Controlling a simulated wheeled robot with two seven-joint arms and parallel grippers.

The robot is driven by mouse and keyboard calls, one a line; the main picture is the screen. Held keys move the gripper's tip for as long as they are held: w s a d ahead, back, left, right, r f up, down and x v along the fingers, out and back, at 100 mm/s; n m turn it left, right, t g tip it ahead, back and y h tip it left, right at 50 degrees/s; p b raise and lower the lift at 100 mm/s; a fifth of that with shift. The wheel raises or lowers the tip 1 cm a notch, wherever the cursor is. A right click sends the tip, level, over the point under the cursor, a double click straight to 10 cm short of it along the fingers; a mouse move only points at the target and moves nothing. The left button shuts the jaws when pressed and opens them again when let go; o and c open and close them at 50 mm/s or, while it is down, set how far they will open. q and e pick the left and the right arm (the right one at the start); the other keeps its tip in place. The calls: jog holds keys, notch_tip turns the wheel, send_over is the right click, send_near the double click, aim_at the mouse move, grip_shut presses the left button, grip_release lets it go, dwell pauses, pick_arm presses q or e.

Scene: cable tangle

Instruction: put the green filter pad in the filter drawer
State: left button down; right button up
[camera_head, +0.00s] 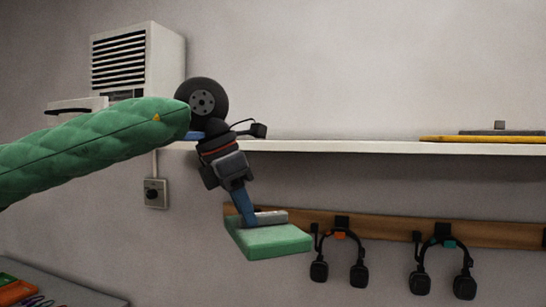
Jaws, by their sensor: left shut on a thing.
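My left gripper (250,216) is at the centre of the head view, pointing down, with its arm coming in from the left. It is shut on the green filter pad (268,240), a flat, light green block, and holds it up in the air below the shelf. A white unit (136,58) with dark louvres hangs on the wall at the upper left. A white part (77,105) with a dark handle sticks out at its lower left; it may be the filter drawer. My green sleeved arm hides part of it. My right gripper is not in view.
A white shelf (350,147) runs along the wall, with a yellow item (480,139) at its right end. A wooden rail (390,228) below holds headsets (340,257). A wall switch (155,193) is under the unit. A table (80,292) with coloured items is at lower left.

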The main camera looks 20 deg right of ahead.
pick_arm(q)
jog(key=a+f+m+g+y, duration=0.1)
jog(key=a+f+m, duration=0.5)
jog(key=f, duration=1.2)
jog(key=w+a+f+m+g+y, duration=0.1)
jog(key=a+f+m, duration=0.6)
jog(key=a+f, duration=0.7)
jog(key=w+a+f+m+g+y, duration=0.1)
jog(key=a+f+m, duration=0.5)
jog(key=f, duration=1.8)
jog(key=a+g+y, duration=0.1)
jog(key=a, duration=0.3)
jog(key=shift+w+a+g, duration=0.2)
jog(key=shift+w+g, duration=0.05)
jog(key=shift+g, duration=0.15)
